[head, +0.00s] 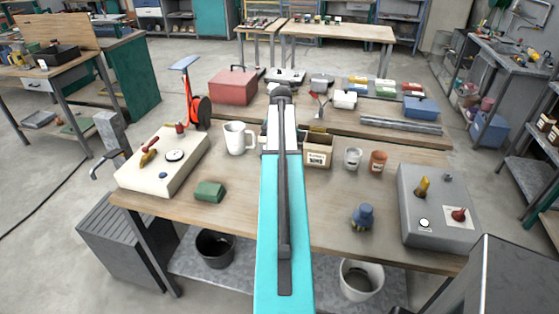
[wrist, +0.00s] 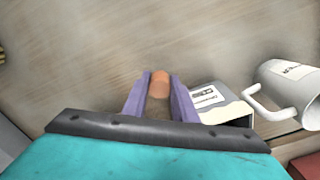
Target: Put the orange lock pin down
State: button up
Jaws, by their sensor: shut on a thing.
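The orange lock pin (wrist: 160,82) shows in the wrist view as a small orange end between the purple fingers of my gripper (wrist: 159,92). My gripper is shut on it. Bare wooden table top (wrist: 90,45) lies beyond the fingertips; I cannot tell how high the pin is above it. The rest of the pin is hidden by the fingers and wrist. In the head view my arm covers the middle of the bench, and neither the gripper nor the pin can be made out.
A white mug (head: 237,138) and a small labelled carton (head: 318,150) stand on either side of my arm. A white control box (head: 165,162), green block (head: 209,191), blue knobbed part (head: 362,216) and grey control box (head: 437,207) occupy the bench. Its front middle has bare patches.

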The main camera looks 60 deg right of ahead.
jog(key=shift+f, duration=0.9)
jog(key=shift+f, duration=0.1)
jog(key=o, duration=1.1)
jog(key=shift+c, duration=0.2)
notch_tip(320, 180, up, 12)
jog(key=b, duration=0.2)
jog(key=shift+r, duration=0.2)
